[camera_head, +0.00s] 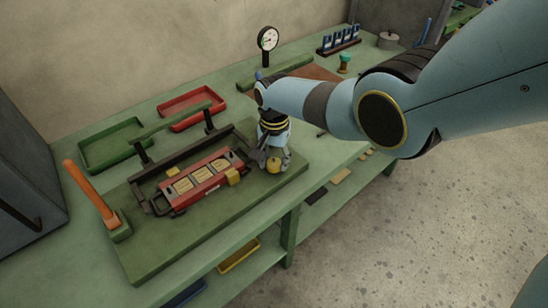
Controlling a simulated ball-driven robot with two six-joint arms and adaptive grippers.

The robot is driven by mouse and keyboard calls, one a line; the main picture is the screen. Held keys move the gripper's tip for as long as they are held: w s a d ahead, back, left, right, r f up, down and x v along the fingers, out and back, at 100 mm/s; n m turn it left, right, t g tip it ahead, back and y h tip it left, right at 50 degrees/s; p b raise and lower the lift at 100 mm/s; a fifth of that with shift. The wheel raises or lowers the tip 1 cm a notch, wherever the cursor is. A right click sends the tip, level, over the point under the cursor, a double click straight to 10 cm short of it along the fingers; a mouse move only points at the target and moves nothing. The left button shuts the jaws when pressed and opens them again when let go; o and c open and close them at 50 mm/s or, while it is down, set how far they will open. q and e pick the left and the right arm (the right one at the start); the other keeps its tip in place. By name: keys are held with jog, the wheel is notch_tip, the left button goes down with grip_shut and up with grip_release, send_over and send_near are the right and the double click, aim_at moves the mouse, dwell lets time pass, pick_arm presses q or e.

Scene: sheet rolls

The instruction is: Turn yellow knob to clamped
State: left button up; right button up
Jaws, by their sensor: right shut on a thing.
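The yellow knob (273,165) sits at the right end of the dark green fixture board (160,255). My right gripper (274,163) points down over it, its fingers around the knob and shut on it. The fingers hide part of the knob, and its clamped or unclamped setting cannot be read. A red plate with several tan inserts (190,182) lies in the fixture left of the knob, with yellow blocks at its edges. My left gripper is not in view.
An orange lever (90,192) stands at the board's left end. Green (112,145) and red (190,108) trays lie behind the fixture. A dial gauge (267,40) stands at the back. My right arm covers the bench's right side.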

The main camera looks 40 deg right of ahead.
aim_at(275, 162)
jog(key=shift+m, duration=1)
jog(key=o, duration=1.2)
notch_tip(275, 162, up, 12)
